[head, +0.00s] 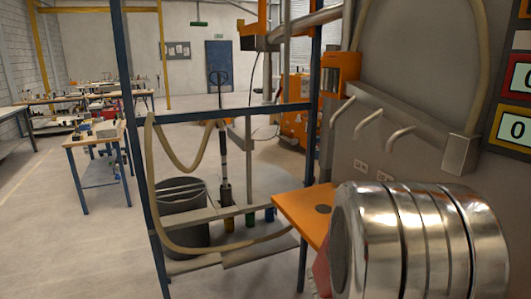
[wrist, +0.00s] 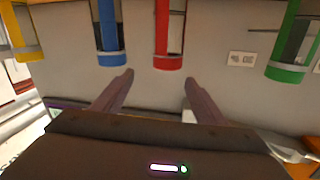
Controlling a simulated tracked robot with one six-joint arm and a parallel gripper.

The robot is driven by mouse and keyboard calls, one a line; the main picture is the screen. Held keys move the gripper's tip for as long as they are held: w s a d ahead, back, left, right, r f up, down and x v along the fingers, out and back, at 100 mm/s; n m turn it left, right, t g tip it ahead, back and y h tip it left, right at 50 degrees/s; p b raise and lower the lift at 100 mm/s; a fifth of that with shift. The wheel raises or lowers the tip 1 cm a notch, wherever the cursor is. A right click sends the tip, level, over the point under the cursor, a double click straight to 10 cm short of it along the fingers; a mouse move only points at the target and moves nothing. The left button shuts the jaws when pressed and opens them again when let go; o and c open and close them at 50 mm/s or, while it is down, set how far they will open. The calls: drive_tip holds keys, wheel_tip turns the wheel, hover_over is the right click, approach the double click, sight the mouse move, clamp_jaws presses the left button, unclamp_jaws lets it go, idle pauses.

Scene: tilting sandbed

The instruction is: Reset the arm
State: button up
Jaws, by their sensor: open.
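My gripper (wrist: 157,82) shows in the wrist view, with its two purplish fingers spread apart and nothing between them. A grey wall lies beyond the fingertips. Red (wrist: 168,35), blue (wrist: 110,35), yellow (wrist: 22,35) and green (wrist: 290,45) frame-like holders show beyond the fingers, along the top of that view. The red and blue ones are nearest the fingertips; I cannot tell whether anything touches. The head view does not show my gripper.
Bent pegs (head: 370,128) stick out from the grey panel. A blue frame (head: 220,112) with a hose and a dark bin (head: 182,215) stands left. Open floor (head: 60,235) lies further left.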

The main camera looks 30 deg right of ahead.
drive_tip(key=w+a+r+n+t+y, duration=0.25)
drive_tip(key=w+a+n+t, duration=0.35)
drive_tip(key=w, duration=0.5)
drive_tip(key=w+a+r+n+t+y, duration=0.1)
drive_tip(key=w+a+n+t+y, duration=0.2)
drive_tip(key=w+a+t, duration=0.7)
drive_tip(key=w+a+n+t+y, duration=0.1)
drive_tip(key=w+a+n+y, duration=0.2)
drive_tip(key=a, duration=0.5)
drive_tip(key=w+a+n+y, duration=0.1)
drive_tip(key=a+n+y, duration=0.2)
drive_tip(key=a+y, duration=0.3)
drive_tip(key=s+a+f+n+g+y, duration=0.2)
drive_tip(key=s+a+n+g+y, duration=0.3)
drive_tip(key=s+a, duration=0.75)
drive_tip(key=s+a+f+n+g+h, duration=0.1)
drive_tip(key=s+a+f+n+h, duration=0.1)
drive_tip(key=s, duration=0.4)
drive_tip(key=shift+s, duration=0.35)
